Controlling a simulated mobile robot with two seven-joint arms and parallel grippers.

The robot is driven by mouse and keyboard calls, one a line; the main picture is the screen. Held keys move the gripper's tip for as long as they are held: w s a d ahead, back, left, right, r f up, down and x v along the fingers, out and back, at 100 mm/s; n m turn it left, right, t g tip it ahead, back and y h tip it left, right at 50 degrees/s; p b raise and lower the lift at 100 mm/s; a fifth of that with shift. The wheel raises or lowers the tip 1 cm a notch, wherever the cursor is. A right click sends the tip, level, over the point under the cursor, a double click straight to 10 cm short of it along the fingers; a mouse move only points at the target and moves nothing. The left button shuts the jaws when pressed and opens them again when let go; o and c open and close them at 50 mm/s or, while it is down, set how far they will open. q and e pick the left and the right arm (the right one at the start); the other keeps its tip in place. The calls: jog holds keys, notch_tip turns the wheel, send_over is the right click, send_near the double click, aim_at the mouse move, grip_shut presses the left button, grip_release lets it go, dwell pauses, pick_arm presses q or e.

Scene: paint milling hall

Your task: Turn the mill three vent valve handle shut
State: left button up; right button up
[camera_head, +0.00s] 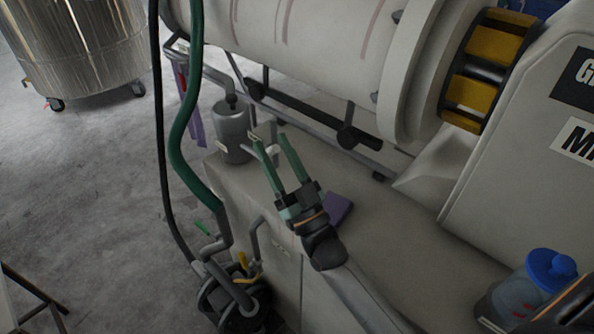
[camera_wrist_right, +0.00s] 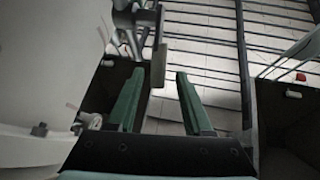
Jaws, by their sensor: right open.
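My right gripper (camera_head: 269,139) is open, its two green fingers pointing at the grey cylindrical fitting (camera_head: 233,137) beside the mill drum. In the right wrist view, a flat tan handle (camera_wrist_right: 158,66) on a grey valve body (camera_wrist_right: 134,18) shows near the tips of the open fingers (camera_wrist_right: 160,80), closer to the left finger. A pale piece (camera_head: 264,131) shows by the fingertips in the head view and may be this handle. I cannot tell whether a finger touches it. No label naming the vent valve is readable. My left gripper is not in view.
The large pale drum (camera_head: 305,30) and its dark rail (camera_head: 320,122) lie beyond the gripper. A green hose (camera_head: 180,135) and black cable hang at left. A purple item (camera_head: 339,208) lies beside my gripper. A blue-capped bottle (camera_head: 530,285) stands at lower right.

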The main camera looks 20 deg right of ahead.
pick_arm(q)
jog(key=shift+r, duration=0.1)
pick_arm(e)
jog(key=s+d, duration=0.1)
jog(key=s, duration=0.8)
jog(key=shift+d, duration=0.15)
